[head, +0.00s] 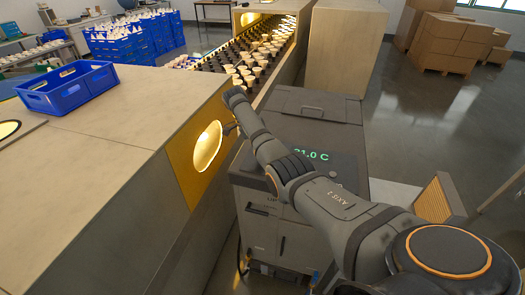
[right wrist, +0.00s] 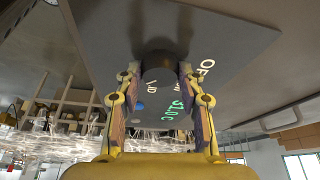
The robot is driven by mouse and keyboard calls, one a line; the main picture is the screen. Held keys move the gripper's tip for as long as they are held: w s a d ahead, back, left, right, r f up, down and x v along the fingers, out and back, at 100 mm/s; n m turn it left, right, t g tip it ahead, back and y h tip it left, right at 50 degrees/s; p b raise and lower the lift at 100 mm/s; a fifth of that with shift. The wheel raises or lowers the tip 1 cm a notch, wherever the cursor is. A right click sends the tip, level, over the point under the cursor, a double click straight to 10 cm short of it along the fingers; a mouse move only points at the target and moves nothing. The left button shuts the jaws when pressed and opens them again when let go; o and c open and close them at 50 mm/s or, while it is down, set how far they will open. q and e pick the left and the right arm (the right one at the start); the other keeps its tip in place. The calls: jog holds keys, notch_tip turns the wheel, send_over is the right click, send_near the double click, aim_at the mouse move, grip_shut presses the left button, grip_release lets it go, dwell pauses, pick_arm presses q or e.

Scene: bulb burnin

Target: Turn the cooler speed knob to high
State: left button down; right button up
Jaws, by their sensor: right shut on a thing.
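The cooler (head: 346,112) is a grey cabinet with a green display (head: 314,154) ending in "1.0 C". Its speed knob is hidden behind my right arm in the head view. In the right wrist view, the dark round knob (right wrist: 158,72) sits on the dark panel between the two fingers of my right gripper (right wrist: 161,82), which is shut on it. "OFF" and part of "MID" show beside the knob, and the green readout (right wrist: 181,106) is near it. Which mark the knob points to cannot be told. My left gripper is not in view.
A long bench (head: 115,125) with a glowing round opening (head: 207,146) stands left of the cooler. A blue crate (head: 68,88) sits on it. Rows of bulbs (head: 255,58) lie behind. Cardboard boxes (head: 450,42) stand at the back right, with open floor before them.

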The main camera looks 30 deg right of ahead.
jog(key=o, duration=1.2)
jog(key=shift+r, duration=0.1)
jog(key=v, duration=1.2)
